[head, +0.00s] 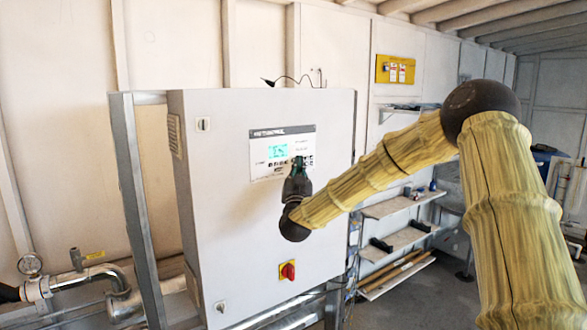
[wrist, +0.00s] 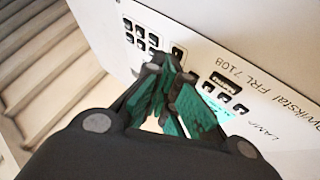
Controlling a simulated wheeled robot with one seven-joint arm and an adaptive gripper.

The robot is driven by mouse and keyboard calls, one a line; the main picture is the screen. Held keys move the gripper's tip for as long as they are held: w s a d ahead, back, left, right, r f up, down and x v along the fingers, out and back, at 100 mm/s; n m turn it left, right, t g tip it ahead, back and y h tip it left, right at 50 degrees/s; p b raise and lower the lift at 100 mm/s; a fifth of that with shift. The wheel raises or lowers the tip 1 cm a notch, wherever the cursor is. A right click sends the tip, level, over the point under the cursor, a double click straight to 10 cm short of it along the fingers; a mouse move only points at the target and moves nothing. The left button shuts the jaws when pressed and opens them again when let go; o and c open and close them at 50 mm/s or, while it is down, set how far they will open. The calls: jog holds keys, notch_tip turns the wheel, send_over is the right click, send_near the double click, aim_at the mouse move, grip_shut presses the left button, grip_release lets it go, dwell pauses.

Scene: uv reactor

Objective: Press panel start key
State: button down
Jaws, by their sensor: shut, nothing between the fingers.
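The control panel (head: 262,143) is a pale plate with a small lit cyan screen (head: 277,152) and rows of dark keys, on the front of a white cabinet. My gripper (head: 299,162) is shut and empty in front of the panel's lower right part and hides some keys there. In the wrist view its green-padded fingers (wrist: 174,66) come together near the panel (wrist: 255,75), beside black keys (wrist: 146,38). I cannot tell which key is the start key, nor whether the fingertips touch the panel.
The white cabinet (head: 230,230) stands on a metal frame. A red rotary switch (head: 287,271) on a yellow plate sits low on its front. Pipes with a gauge (head: 30,264) are at the left. Shelves (head: 400,204) stand to the right behind my arm.

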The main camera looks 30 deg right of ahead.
jog(key=shift+s, duration=0.7)
jog(key=s, duration=0.3)
jog(key=s+b, duration=0.1)
jog(key=s, duration=0.1)
jog(key=shift+d, duration=0.25)
dwell(0.8)
